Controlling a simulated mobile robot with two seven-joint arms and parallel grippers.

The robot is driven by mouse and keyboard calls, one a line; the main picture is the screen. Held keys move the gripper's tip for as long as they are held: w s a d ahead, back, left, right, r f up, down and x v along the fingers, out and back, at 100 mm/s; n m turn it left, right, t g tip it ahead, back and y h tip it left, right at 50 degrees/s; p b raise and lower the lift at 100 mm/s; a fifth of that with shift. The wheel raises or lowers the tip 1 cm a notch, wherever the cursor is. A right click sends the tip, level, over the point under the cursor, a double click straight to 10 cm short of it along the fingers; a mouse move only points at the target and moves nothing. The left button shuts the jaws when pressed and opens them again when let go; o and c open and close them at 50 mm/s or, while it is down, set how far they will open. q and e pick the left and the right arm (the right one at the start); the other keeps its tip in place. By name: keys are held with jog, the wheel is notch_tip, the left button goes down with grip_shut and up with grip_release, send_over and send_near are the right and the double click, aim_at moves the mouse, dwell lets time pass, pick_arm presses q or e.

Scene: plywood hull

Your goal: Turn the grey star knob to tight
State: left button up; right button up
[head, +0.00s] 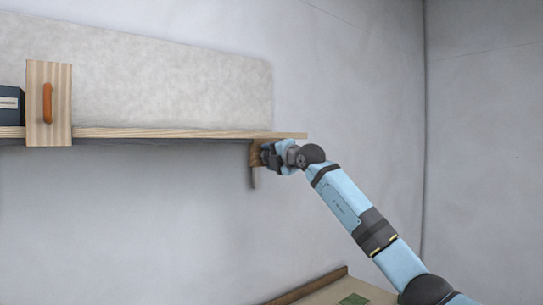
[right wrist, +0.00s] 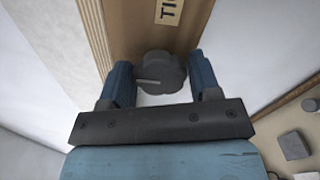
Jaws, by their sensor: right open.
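The grey star knob (right wrist: 155,73) sits on a brown wooden panel (right wrist: 128,30) in the right wrist view. A pale pointer line on the knob points left in that picture. A cream label (right wrist: 168,11), cut off by the picture's top edge, shows the letters "TI" and part of another. My right gripper (right wrist: 161,76) is open, with one blue finger on each side of the knob; small gaps seem to show between fingers and knob. In the head view my right gripper (head: 272,157) is at the bracket (head: 254,153) under the shelf's right end, where the knob cannot be made out. My left gripper is out of view.
The wooden shelf (head: 190,134) runs just above my right gripper. At its left stand an upright board (head: 62,105) with an orange handle (head: 47,103) and a dark box (head: 11,105). A lower surface (head: 327,292) with a green patch lies below. Space left of the bracket is clear.

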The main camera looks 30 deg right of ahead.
jog(key=c, duration=0.5)
jog(key=shift+a+f+m+p, duration=0.1)
jog(key=shift+m+p, duration=0.05)
jog(key=shift+m, duration=4.35)
jog(key=shift+a+f+m+p, duration=0.1)
jog(key=shift+m+p, duration=0.05)
jog(key=shift+m, duration=4.35)
jog(key=shift+c, duration=0.2)
